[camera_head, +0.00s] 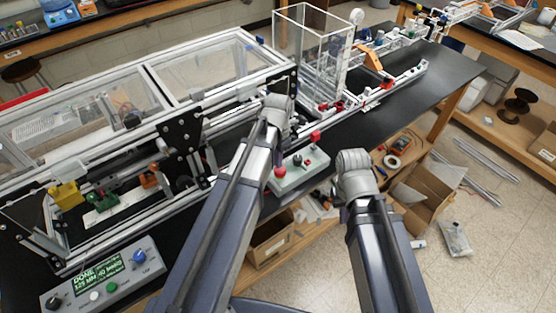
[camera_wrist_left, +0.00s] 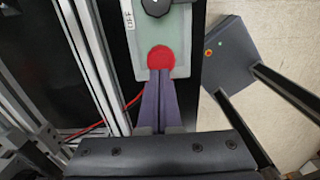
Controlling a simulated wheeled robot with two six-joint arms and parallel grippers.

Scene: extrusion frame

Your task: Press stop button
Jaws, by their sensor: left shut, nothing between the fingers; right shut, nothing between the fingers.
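The red stop button (camera_wrist_left: 161,57) sits on a pale control box (camera_wrist_left: 182,45) with a black knob (camera_wrist_left: 155,6) beyond it. In the head view the red button (camera_head: 280,172) is at the left end of the pale box (camera_head: 306,178). My left gripper (camera_wrist_left: 160,75) is shut and empty, its purple fingertips overlapping the near edge of the button in the left wrist view. I cannot tell whether they touch it. In the head view its arm hides most of it. My right gripper (camera_head: 343,214) is shut and empty, mostly hidden by its wrist, right of the box.
An aluminium-framed machine with clear panels (camera_head: 216,72) stands left of the box. A grey control panel with a green display (camera_head: 100,280) is at lower left. Cardboard boxes (camera_head: 272,240) stand below the bench edge. The black bench top (camera_head: 445,72) is bare at upper right.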

